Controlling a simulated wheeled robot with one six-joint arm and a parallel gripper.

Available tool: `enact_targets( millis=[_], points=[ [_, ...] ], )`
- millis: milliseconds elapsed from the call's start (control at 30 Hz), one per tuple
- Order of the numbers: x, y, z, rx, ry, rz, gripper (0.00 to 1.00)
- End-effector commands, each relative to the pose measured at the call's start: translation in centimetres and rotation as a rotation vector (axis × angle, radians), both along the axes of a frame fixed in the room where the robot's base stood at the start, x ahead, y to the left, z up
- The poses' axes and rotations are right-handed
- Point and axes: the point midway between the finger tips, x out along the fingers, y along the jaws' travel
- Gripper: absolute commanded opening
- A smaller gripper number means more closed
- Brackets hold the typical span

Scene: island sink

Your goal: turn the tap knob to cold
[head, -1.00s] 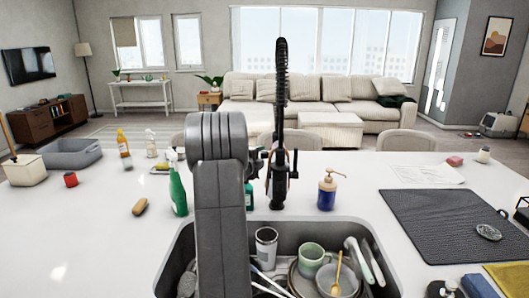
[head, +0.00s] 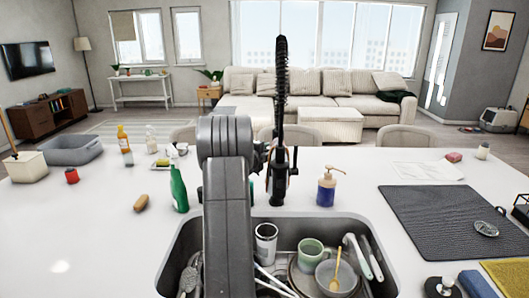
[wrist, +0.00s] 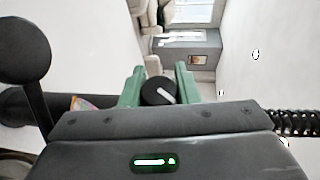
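The black tap (head: 281,110) with its coiled spring hose stands upright behind the sink. In the wrist view a round black knob (wrist: 158,91) with a white pointer line sits between the two green fingers of my gripper (wrist: 160,82). The pointer slants from upper left to lower right. The fingers stand apart on either side of the knob, very near it; whether they press on it cannot be told. In the head view my arm hides most of the gripper and the knob.
The sink (head: 379,241) below holds mugs, a bowl and utensils. A blue soap pump (head: 326,190) stands right of the tap and a green bottle (head: 178,188) left of my arm. A dark drying mat (head: 435,215) lies at the right. The counter between sink and mat is clear.

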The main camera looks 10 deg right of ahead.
Motion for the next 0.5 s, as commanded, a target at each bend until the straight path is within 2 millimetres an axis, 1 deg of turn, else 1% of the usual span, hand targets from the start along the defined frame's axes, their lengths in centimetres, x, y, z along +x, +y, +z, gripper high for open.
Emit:
enact_targets(
  millis=[267, 500],
  points=[
    [-0.02, 0.01, 0.15, 0.006, 0.023, 0.000, 0.06],
    [-0.05, -0.07, 0.28, 0.023, 0.099, -0.002, 0.06]
  ],
)
